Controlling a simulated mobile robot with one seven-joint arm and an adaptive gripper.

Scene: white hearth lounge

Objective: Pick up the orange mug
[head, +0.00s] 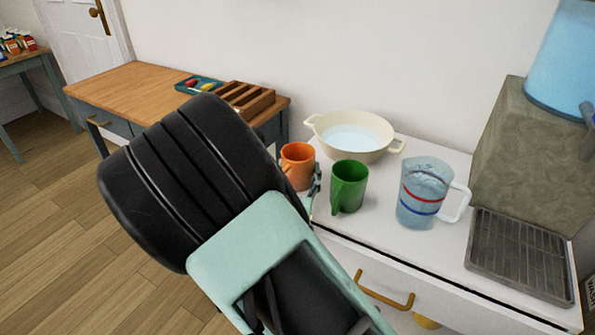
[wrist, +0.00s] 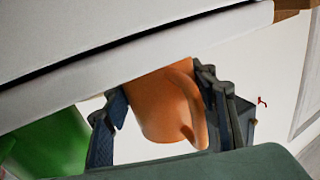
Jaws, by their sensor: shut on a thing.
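The orange mug (head: 297,163) stands upright at the left end of the white counter in the head view. In the wrist view the mug (wrist: 158,103) sits between the two dark fingers of my gripper (wrist: 160,104), its handle close to the right finger. My gripper is shut on it. In the head view only part of one finger of my gripper (head: 316,182) shows beside the mug; my arm hides the rest. I cannot tell whether the mug's base is touching the counter.
A green mug (head: 348,187) stands close to the right of my gripper. A cream basin (head: 366,152) is behind, and a measuring jug (head: 424,195) is further right. A wooden table (head: 139,84) with a tray (head: 199,84) and wooden organizer (head: 246,98) is at the left.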

